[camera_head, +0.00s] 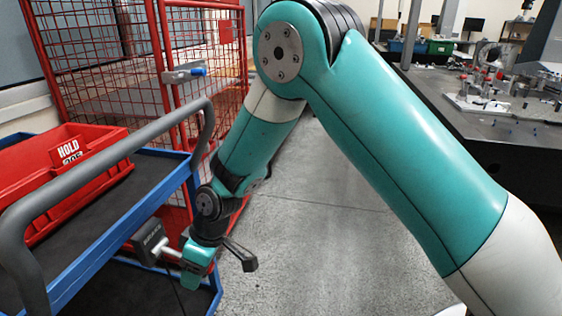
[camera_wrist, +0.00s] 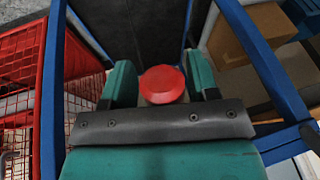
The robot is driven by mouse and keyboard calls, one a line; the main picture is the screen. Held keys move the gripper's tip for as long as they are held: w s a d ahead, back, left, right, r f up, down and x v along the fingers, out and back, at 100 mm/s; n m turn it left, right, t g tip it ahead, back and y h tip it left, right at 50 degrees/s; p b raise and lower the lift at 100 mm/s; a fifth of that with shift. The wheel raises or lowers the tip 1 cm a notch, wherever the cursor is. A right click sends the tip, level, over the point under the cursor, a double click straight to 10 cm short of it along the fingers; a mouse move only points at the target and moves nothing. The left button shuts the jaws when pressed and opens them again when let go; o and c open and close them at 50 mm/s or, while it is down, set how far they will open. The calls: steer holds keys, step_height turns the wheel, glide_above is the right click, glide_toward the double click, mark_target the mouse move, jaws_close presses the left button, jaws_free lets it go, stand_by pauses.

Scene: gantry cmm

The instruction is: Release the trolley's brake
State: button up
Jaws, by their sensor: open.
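The trolley has a blue frame (camera_head: 120,230), dark shelves and a grey bent push handle (camera_head: 110,150). My gripper (camera_head: 190,275) points down beside the trolley's near right end, below the handle. In the wrist view its two teal fingers (camera_wrist: 162,80) are apart. A round red knob (camera_wrist: 163,86) shows between them, probably the brake control; I cannot tell whether the fingers touch it. The knob does not show in the head view. Blue frame bars (camera_wrist: 262,58) show on both sides of the gripper in the wrist view.
A red bin (camera_head: 60,170) marked HOLD sits on the trolley's top shelf. A red mesh cage (camera_head: 110,60) stands behind. Cardboard boxes (camera_wrist: 243,40) show in the wrist view. A dark table (camera_head: 480,130) is at right. Grey floor (camera_head: 320,200) between is clear.

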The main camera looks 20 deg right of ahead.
steer(key=d+p+v, duration=0.1)
steer(key=p+v, duration=0.2)
steer(key=v, duration=1.5)
steer(key=s+d+r+m+p, duration=0.2)
steer(key=s+d+r+p, duration=0.1)
steer(key=s+r+p, duration=0.6)
steer(key=shift+s+r+m, duration=0.3)
steer(key=shift+s+r, duration=2)
steer(key=shift+r, duration=1.1)
